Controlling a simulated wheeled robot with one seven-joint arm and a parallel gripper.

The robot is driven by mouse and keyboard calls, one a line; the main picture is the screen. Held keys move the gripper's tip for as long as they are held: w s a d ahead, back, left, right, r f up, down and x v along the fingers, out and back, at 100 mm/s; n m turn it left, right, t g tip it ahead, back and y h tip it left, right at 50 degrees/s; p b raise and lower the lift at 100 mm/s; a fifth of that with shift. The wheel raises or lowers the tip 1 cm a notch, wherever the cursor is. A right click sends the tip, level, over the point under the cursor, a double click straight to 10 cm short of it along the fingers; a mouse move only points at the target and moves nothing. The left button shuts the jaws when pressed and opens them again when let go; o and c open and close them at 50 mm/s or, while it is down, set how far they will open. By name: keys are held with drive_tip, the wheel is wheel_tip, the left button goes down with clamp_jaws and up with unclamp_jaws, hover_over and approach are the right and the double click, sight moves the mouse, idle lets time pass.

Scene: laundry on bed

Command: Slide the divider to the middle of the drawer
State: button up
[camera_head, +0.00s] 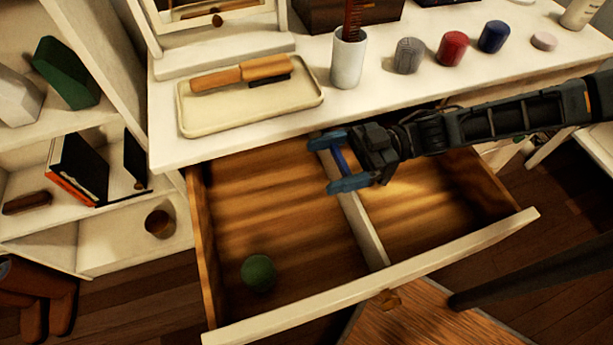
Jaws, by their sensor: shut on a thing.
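The open drawer (278,324) has wooden inner walls and a white front with a wooden knob. A pale divider (361,226) runs from front to back inside it, around the middle of its width, with a slightly larger space on the left. My gripper (335,163) reaches in from the right under the front edge of the white tabletop. Its blue-tipped fingers are shut on the divider near its back end. The fingers and the tabletop hide part of that end. A green ball (258,272) lies on the drawer floor in the left compartment, near the front.
The white tabletop (200,150) overhangs the back of the drawer. On it are a tray (188,125) with a brush, a white cup (347,62) and several small rolled items. White shelves (100,215) stand close on the left. The right compartment looks empty.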

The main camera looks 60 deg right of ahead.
drive_tip(key=shift+s+d, duration=0.3)
drive_tip(key=shift+d, duration=0.1)
drive_tip(key=o, duration=1.2)
drive_tip(key=shift+o, duration=0.2)
drive_tip(key=s+d+r+p, duration=0.7)
drive_tip(key=d+r+p, duration=0.1)
drive_tip(key=r+p, duration=0.2)
drive_tip(key=shift+s+d+r, duration=0.3)
drive_tip(key=shift+s+r, duration=0.1)
drive_tip(key=shift+r, duration=0.05)
